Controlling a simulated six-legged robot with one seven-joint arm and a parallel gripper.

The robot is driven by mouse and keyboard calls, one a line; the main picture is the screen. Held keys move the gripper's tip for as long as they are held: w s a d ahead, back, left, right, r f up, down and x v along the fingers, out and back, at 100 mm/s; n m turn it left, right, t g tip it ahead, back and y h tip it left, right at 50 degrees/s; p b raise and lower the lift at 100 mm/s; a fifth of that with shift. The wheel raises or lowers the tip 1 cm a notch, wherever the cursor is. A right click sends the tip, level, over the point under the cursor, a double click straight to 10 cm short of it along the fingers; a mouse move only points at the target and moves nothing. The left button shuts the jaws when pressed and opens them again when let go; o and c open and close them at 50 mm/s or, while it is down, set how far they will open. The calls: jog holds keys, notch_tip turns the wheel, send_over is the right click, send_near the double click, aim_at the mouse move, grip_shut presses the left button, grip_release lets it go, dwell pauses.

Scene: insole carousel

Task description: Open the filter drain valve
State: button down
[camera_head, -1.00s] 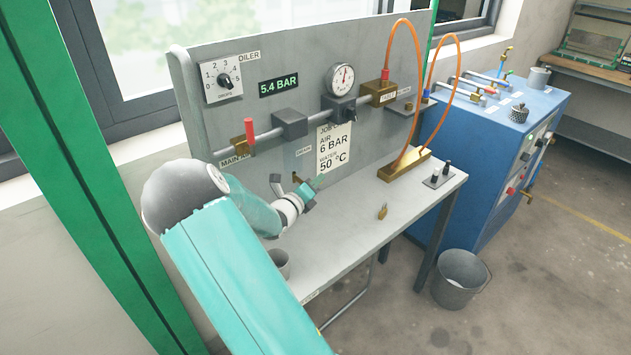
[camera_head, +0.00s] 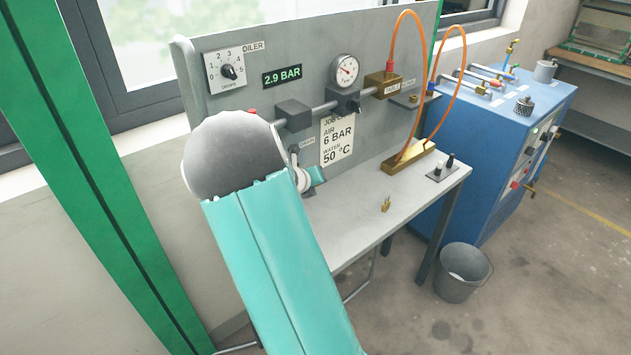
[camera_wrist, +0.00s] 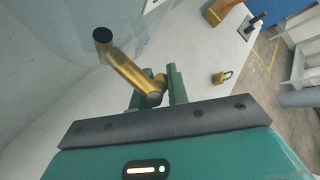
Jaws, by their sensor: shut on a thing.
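The filter drain valve shows in the wrist view as a brass stem (camera_wrist: 127,70) with a black round end. Its near end lies between the two green fingers of my gripper (camera_wrist: 158,88), which is shut on it. In the head view my arm's large elbow hides the valve and most of my gripper; only part of the wrist and a teal end piece (camera_head: 316,175) show, close to the panel below the small drain label (camera_head: 307,141). The grey filter block (camera_head: 294,114) sits on the pipe above. The green display (camera_head: 282,76) reads 2.9 BAR.
A pressure gauge (camera_head: 346,69) sits on the regulator to the right. A job card (camera_head: 337,139) hangs below. A brass padlock (camera_head: 386,204) lies on the grey bench (camera_head: 350,228). Orange hoses (camera_head: 425,70) arch over a brass block (camera_head: 415,171). A bucket (camera_head: 462,272) stands on the floor.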

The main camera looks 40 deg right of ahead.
dwell(0.4)
jog(key=c, duration=1.4)
grip_release()
jog(key=shift+o, duration=0.2)
jog(key=shift+a+r, duration=0.1)
